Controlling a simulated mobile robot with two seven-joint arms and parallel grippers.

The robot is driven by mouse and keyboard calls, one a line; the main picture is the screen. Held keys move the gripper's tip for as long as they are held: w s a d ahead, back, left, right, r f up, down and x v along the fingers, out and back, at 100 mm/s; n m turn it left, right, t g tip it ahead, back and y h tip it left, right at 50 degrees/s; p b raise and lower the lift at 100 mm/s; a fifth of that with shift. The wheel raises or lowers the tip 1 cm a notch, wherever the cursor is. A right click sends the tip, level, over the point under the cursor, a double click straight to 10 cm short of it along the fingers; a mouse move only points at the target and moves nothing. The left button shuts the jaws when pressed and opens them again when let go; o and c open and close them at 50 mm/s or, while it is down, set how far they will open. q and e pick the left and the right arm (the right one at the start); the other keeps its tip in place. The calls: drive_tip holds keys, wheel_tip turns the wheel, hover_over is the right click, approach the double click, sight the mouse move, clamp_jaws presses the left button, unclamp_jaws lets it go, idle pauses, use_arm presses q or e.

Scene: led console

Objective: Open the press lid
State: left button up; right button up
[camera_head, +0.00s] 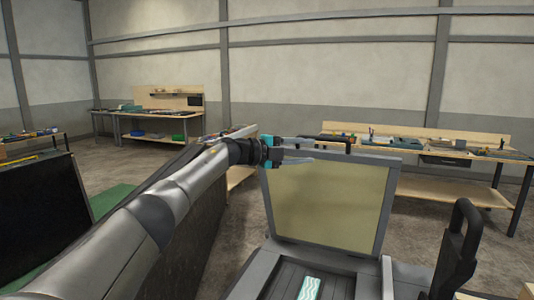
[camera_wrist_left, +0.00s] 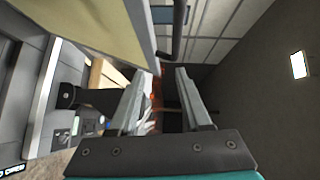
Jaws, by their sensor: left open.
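The press lid (camera_head: 327,205) stands raised and steeply tilted at the back of the press base (camera_head: 260,268), its beige inner panel facing me. It also shows at the upper left of the left wrist view (camera_wrist_left: 85,25). A dark handle bar (camera_head: 338,138) is at the lid's top edge; a dark bar (camera_wrist_left: 178,35) shows beyond the fingers in the wrist view. My left gripper (camera_head: 312,151) is open at the lid's upper left corner, with nothing seen between its fingers (camera_wrist_left: 163,92). Whether it touches the lid is unclear. My right gripper is out of view.
A strip with a teal wavy pattern (camera_head: 309,288) lies in the press base. A black upright handle (camera_head: 461,245) rises at the right. Workbenches with tools stand along the back wall, one (camera_head: 430,155) behind the lid. A dark panel (camera_head: 40,215) stands at the left.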

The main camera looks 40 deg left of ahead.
use_arm(q)
drive_tip(key=b+v, duration=0.3)
drive_tip(key=v, duration=0.7)
drive_tip(key=shift+s, duration=0.35)
drive_tip(key=shift+a, duration=0.15)
drive_tip(key=shift+c, duration=0.2)
